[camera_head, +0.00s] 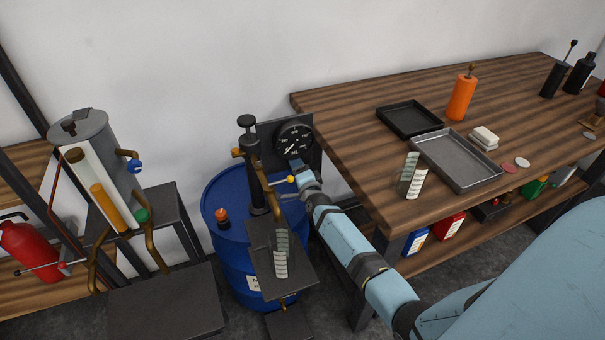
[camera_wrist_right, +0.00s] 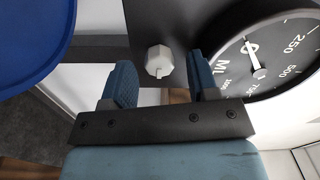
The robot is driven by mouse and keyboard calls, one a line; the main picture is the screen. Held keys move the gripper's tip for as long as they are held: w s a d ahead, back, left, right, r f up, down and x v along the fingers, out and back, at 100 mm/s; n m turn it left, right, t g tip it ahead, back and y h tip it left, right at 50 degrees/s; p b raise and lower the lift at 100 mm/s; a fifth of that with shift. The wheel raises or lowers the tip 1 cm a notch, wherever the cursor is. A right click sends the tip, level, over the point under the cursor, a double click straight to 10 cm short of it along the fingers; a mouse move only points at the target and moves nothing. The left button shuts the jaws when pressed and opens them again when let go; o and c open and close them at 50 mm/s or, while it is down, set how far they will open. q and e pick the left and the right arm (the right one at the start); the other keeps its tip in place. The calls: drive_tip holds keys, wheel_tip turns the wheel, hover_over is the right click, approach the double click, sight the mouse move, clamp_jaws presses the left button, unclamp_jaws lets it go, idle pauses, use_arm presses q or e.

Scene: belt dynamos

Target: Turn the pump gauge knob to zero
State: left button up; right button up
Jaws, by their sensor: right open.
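The pump (camera_head: 255,165) stands upright on a blue drum (camera_head: 235,260). Its round black gauge (camera_head: 294,139) is on a dark panel at the pump's right. In the right wrist view the gauge (camera_wrist_right: 285,60) is partly cut off, and its white needle points near the 0 mark; the exact reading is unclear. The pale faceted knob (camera_wrist_right: 159,60) is on the dark panel beside the gauge. My right gripper (camera_wrist_right: 162,80) is open, with the knob in line with the gap between its fingers, apparently not gripped. It also shows at the panel in the head view (camera_head: 294,172). My left gripper is not in view.
A wooden workbench (camera_head: 345,135) at the right holds trays and an orange bottle (camera_head: 461,98). An orange-capped fitting (camera_head: 222,214) sits on the drum. A grey canister (camera_head: 90,135) with pipes and a red extinguisher (camera_head: 30,250) stand at the left.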

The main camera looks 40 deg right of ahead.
drive_tip(key=v, duration=1.3)
drive_tip(key=shift+s+p, duration=0.2)
drive_tip(key=shift+p, duration=0.1)
drive_tip(key=shift+a, duration=0.1)
